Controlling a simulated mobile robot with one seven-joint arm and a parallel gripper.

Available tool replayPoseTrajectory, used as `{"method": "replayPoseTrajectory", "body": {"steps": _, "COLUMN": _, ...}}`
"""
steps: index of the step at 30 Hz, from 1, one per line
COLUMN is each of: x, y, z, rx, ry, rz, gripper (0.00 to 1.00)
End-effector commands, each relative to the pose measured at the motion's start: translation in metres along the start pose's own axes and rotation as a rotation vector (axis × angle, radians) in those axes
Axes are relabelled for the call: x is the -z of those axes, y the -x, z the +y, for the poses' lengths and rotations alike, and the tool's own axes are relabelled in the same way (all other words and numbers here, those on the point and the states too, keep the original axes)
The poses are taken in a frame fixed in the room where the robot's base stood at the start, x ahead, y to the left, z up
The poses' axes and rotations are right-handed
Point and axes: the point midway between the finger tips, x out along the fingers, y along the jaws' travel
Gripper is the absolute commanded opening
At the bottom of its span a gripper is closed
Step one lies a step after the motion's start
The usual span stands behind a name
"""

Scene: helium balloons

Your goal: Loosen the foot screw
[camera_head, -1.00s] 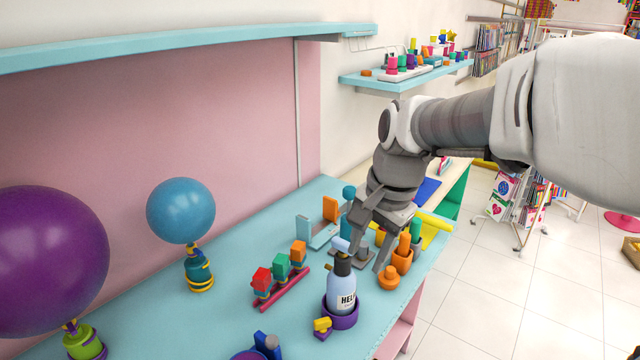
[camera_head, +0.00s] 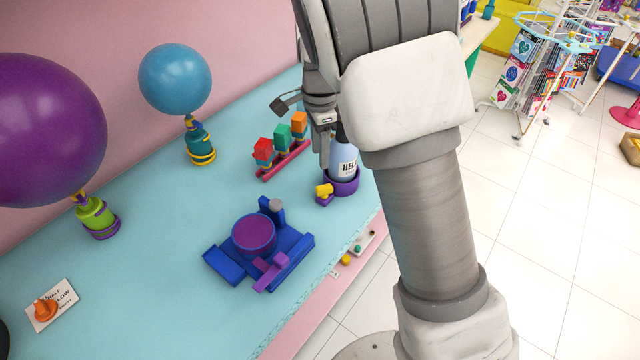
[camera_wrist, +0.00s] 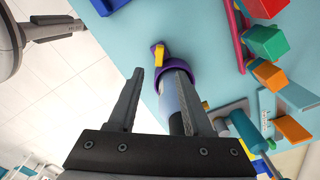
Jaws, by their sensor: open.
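A small yellow screw-like knob (camera_head: 324,189) juts from the side of a purple ring-shaped foot (camera_head: 348,187). A pale blue helium bottle (camera_head: 343,160) stands upright in that foot. The wrist view shows the knob (camera_wrist: 159,54), the foot (camera_wrist: 182,72) and part of the bottle (camera_wrist: 171,100). My gripper (camera_wrist: 159,72) is open with nothing held between its fingers. In the wrist view the knob lies just beyond the gap between the fingertips, and the right finger covers part of the bottle. In the head view my arm hides much of the gripper and the bottle's top.
A blue stand with a purple disc (camera_head: 254,233) is in front on the turquoise table (camera_head: 165,235). A red rack with colored blocks (camera_head: 283,160) is behind the foot. Two balloons, purple (camera_head: 45,110) and blue (camera_head: 175,80), float at left. The table's left middle is clear.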

Motion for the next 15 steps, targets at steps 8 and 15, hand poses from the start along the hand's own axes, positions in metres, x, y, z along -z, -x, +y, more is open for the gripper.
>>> {"method": "replayPoseTrajectory", "body": {"steps": 8, "x": 0.001, "y": -0.064, "z": 0.002, "rx": -0.006, "ry": 0.000, "rz": 0.001, "gripper": 0.50}}
{"method": "replayPoseTrajectory", "body": {"steps": 15, "x": 0.000, "y": -0.103, "z": 0.001, "rx": -0.002, "ry": 0.001, "rz": 0.000, "gripper": 0.50}}
